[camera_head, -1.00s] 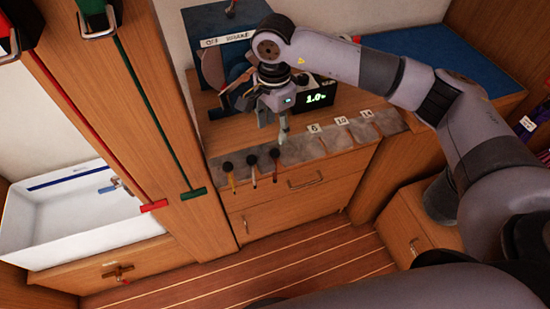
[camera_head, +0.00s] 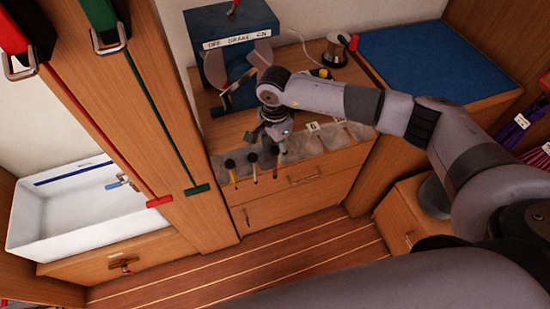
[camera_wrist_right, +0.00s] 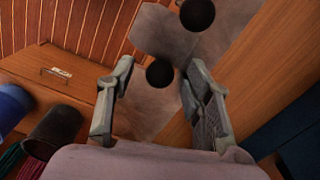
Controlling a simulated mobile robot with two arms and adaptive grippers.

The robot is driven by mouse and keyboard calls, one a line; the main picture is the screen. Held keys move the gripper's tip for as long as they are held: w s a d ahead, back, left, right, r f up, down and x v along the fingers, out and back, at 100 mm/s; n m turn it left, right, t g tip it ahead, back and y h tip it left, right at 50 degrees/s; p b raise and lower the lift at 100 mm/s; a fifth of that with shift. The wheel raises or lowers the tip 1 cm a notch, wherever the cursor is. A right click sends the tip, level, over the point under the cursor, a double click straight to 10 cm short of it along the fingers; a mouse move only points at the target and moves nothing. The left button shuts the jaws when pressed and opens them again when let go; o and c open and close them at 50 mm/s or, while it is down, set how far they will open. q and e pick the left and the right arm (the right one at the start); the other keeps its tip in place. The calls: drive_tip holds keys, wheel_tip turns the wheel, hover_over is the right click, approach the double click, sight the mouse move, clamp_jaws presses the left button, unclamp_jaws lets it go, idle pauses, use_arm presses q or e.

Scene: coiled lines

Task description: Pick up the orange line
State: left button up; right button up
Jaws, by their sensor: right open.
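A short orange-yellow line (camera_head: 232,177) with a black ball on top hangs at the left of the grey counter edge. A white line (camera_head: 254,173) and a red line (camera_head: 280,160) hang to its right. My right gripper (camera_head: 278,141) is right above the red line, to the right of the orange-yellow one. In the right wrist view my gripper (camera_wrist_right: 160,72) is open. A black ball (camera_wrist_right: 160,73) shows between its fingertips, and a second black ball (camera_wrist_right: 198,14) lies beyond. I cannot tell whether the fingers touch the nearer ball. My left gripper is not in view.
A blue box labelled with brake words (camera_head: 215,70) stands behind my gripper. A spool (camera_head: 336,50) sits at the back. A white sink (camera_head: 75,210) is at left, beyond a wooden post (camera_head: 110,110). Purple coils (camera_head: 510,132) lie on shelves at right.

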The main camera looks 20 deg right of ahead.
drive_tip(key=shift+c, duration=0.4)
clamp_jaws()
drive_tip(key=shift+r, duration=0.15)
